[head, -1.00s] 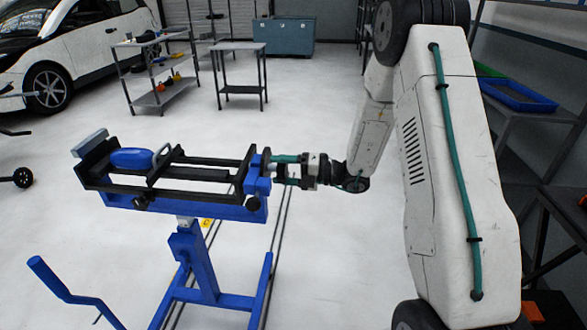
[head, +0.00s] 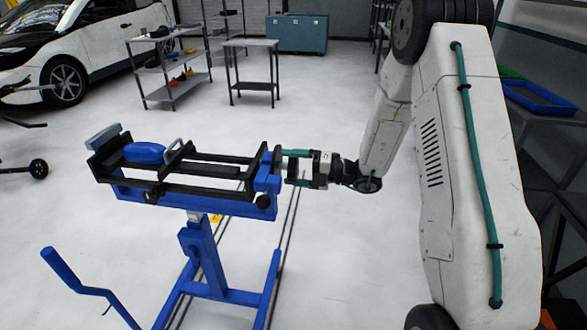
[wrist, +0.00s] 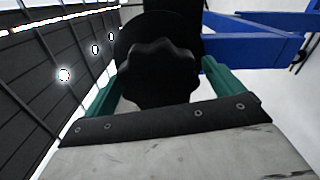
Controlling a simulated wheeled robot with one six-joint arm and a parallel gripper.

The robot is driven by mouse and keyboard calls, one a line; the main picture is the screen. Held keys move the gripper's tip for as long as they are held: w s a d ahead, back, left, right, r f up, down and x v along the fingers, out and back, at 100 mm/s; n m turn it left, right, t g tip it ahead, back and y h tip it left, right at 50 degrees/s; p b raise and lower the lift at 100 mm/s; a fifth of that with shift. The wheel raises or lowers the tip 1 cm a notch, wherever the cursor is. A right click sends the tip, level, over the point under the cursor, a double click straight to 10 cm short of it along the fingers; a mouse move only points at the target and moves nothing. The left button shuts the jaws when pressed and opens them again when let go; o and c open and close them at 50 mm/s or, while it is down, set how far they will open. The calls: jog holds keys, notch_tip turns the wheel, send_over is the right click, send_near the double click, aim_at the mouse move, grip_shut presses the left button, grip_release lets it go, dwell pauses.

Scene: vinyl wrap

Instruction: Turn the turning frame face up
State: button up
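The turning frame (head: 205,184) is a long black open frame with rails, lying about level on a blue stand (head: 200,240). A blue rounded block (head: 144,152) and a grey loop handle (head: 174,150) sit on its upper side, toward the left. My gripper (head: 290,168) is at the frame's right end, its teal fingers pointing left. In the wrist view a dark lobed knob (wrist: 158,75), with a round black disc behind it, lies between the fingers. The fingers stand wide, one on each side of the knob, with narrow gaps; I see no clear grip on it.
A blue crank lever (head: 75,280) sticks out at front left. Metal shelves (head: 170,75), a small table (head: 250,62), a blue chest (head: 298,33) and a white car (head: 60,45) stand behind. A shelf with a blue tray (head: 538,97) is at right. The floor behind the stand is clear.

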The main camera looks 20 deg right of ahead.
jog(key=v, duration=0.7)
jog(key=shift+s+d, duration=0.2)
jog(key=shift+d, duration=0.15)
jog(key=s+a+r+n+g+h, duration=0.25)
jog(key=s+n+g, duration=0.45)
jog(key=n, duration=0.4)
jog(key=s+a+r+n+g+h, duration=0.1)
jog(key=s+a+n+g, duration=0.3)
jog(key=s+n, duration=0.6)
jog(key=s+d+r+n+t+h, duration=0.1)
jog(key=s+r+n+t+h, duration=0.2)
jog(key=s+r+n+h, duration=0.9)
jog(key=s+r+n, duration=0.1)
jog(key=s+n, duration=0.3)
jog(key=n, duration=0.3)
jog(key=shift+d+r, duration=0.25)
jog(key=shift+d, duration=0.1)
